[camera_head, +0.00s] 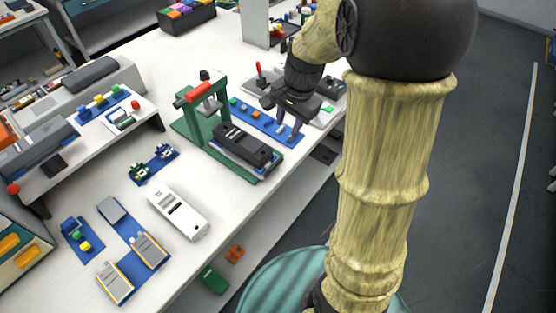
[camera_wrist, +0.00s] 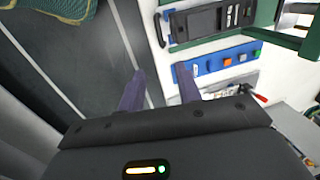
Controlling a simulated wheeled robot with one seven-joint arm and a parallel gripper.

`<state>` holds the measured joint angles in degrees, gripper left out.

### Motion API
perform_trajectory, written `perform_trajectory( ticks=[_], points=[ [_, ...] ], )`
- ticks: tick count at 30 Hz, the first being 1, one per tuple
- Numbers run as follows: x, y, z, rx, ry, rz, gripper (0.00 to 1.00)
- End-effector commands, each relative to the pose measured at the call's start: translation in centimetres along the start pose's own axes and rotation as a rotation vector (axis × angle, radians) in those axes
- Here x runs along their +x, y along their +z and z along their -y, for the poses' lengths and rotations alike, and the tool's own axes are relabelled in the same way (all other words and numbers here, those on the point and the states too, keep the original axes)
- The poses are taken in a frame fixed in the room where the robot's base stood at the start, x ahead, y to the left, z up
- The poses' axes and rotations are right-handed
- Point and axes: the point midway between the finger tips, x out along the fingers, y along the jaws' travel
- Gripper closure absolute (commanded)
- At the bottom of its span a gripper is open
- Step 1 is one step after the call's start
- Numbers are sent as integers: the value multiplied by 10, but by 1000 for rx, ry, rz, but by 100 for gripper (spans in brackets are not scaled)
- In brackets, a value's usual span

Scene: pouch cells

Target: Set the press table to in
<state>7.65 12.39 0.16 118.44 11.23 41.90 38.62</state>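The press is a green frame (camera_head: 192,127) with a red handle (camera_head: 200,92) on top. The black press table (camera_head: 246,146) lies on a blue base in front of the frame, mostly clear of the upright. My gripper (camera_head: 287,135) has purple fingers and is to the right of the press table, over the front edge of the bench. In the wrist view the fingers (camera_wrist: 162,82) are apart with nothing between them.
A blue button panel (camera_wrist: 218,62) lies beside the press table, close to my fingers. A device with a red lever (camera_wrist: 260,98) stands past it. A white device (camera_head: 178,212) and blue trays (camera_head: 130,236) lie at the left. Dark floor is beyond the bench edge.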

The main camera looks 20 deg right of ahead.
Motion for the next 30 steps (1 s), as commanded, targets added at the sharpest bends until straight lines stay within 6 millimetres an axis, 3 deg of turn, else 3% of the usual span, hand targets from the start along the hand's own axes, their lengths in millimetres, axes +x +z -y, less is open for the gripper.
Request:
perform_trajectory(
  ticks=[8, 30],
  points=[
    [13, 0, 0, -2, 1, 1, 66],
    [140, 1, -1, -3, 3, 2, 66]
  ],
)
